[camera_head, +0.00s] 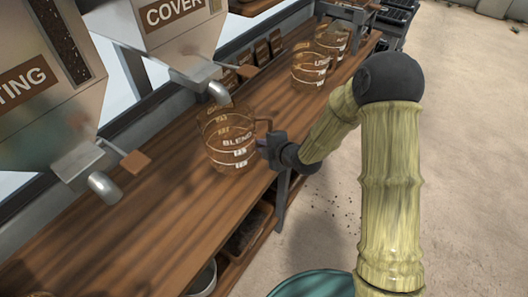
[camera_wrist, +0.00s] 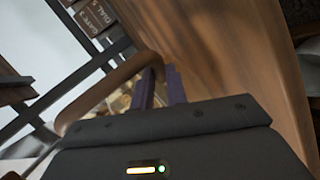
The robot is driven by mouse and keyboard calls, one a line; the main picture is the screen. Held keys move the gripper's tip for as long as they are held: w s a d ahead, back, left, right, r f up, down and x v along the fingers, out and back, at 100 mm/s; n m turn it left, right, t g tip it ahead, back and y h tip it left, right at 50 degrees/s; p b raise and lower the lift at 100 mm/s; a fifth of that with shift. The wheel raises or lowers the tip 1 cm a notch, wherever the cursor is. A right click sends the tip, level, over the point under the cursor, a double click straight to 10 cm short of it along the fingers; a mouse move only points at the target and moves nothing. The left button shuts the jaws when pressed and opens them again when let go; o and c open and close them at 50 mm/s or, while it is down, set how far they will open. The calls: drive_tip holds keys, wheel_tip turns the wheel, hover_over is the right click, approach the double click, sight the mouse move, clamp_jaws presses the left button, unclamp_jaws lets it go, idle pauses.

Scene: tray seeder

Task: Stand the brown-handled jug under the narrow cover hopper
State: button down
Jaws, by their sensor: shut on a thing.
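The brown-handled jug (camera_head: 228,150), clear with a BLEND label and pale bands, is upright at the bench, just below the spout (camera_head: 219,93) of the narrow COVER hopper (camera_head: 160,45). I cannot tell whether its base touches the wood or whether the spout is centred over its mouth. My gripper (camera_head: 265,147) reaches in from the right and is shut on the jug's handle. In the wrist view the brown handle (camera_wrist: 105,92) curves into my dark purple fingers (camera_wrist: 160,88). The jug's body is mostly hidden there.
A wider hopper (camera_head: 45,100) with its own spout (camera_head: 103,187) stands at the left. Two more clear jugs (camera_head: 309,72) (camera_head: 331,40) stand farther along the wooden bench (camera_head: 150,230). The bench is clear in front of the held jug.

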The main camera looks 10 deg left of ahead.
drive_tip(key=shift+f+b, duration=0.7)
drive_tip(key=shift+f, duration=1)
drive_tip(key=shift+f, duration=0.15)
drive_tip(key=c, duration=1.4)
unclamp_jaws()
